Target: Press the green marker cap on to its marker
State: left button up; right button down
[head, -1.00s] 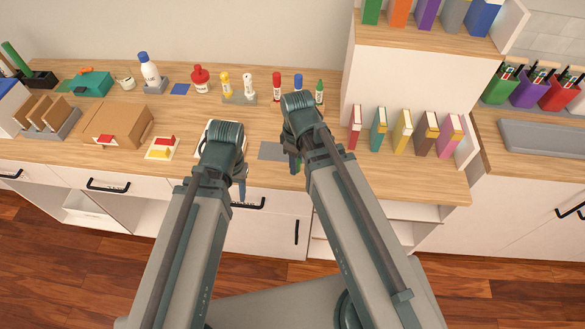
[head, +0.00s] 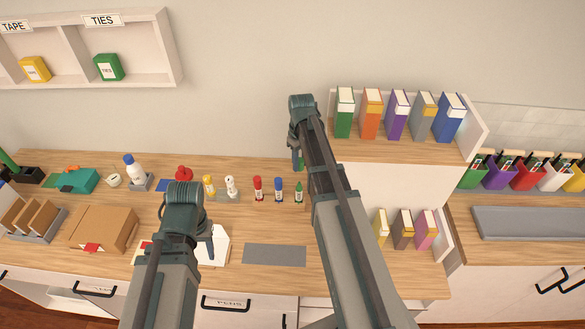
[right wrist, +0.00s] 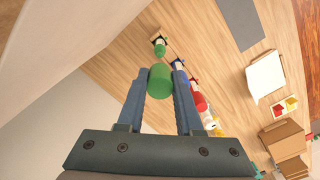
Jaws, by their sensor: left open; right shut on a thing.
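My right gripper (right wrist: 160,85) is shut on the green marker cap (right wrist: 160,80), seen between its two fingers in the right wrist view. In the head view the right gripper (head: 298,157) is raised above the back of the counter. The green marker (head: 299,191) stands upright in a small dark holder below it, and it also shows beyond the cap in the right wrist view (right wrist: 160,47). The cap is apart from the marker. My left gripper (head: 211,243) is open over the counter front, partly hidden by its own wrist.
A blue marker (head: 278,189) and a red marker (head: 257,189) stand left of the green one. A book shelf (head: 400,155) rises close on the right. A grey mat (head: 274,254) lies in front, with bare counter between.

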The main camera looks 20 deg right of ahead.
aim_at(300, 160)
dwell(0.4)
notch_tip(300, 160, down, 6)
jog(key=b, duration=0.6)
jog(key=shift+r, duration=0.1)
jog(key=shift+f+b, duration=2.35)
dwell(1.2)
jog(key=shift+c, duration=2.4)
grip_release()
jog(key=shift+r, duration=0.1)
jog(key=shift+r, duration=0.1)
notch_tip(300, 160, up, 14)
jog(key=p, duration=1.4)
jog(key=shift+f, duration=0.2)
